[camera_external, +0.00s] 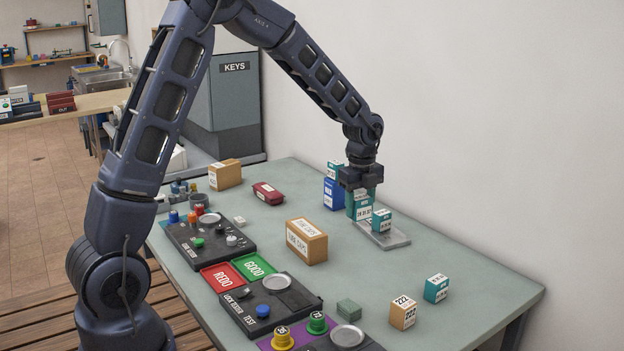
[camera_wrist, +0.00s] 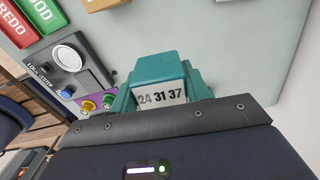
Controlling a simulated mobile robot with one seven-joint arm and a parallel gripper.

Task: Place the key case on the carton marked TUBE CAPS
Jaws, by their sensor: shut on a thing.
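My gripper (camera_external: 360,182) is shut on a teal case with a white number label (camera_external: 360,213), hanging upright below the jaws near the wall side of the table. In the wrist view this case (camera_wrist: 160,72) fills the space in front of the jaws and its label reads 24 31 37. I cannot tell whether its base touches anything. The carton marked TUBE CAPS (camera_external: 306,244) is a tan box with white labels, standing upright mid-table, left of my gripper and apart from it. Its top looks clear.
A grey tray (camera_external: 397,240) with a small teal box (camera_external: 381,221) lies beside the held case. A blue-and-teal stack (camera_external: 333,187) stands just behind. A dark red case (camera_external: 267,193) and another carton (camera_external: 225,174) are further back. Lock-tester panels (camera_external: 268,308) line the front.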

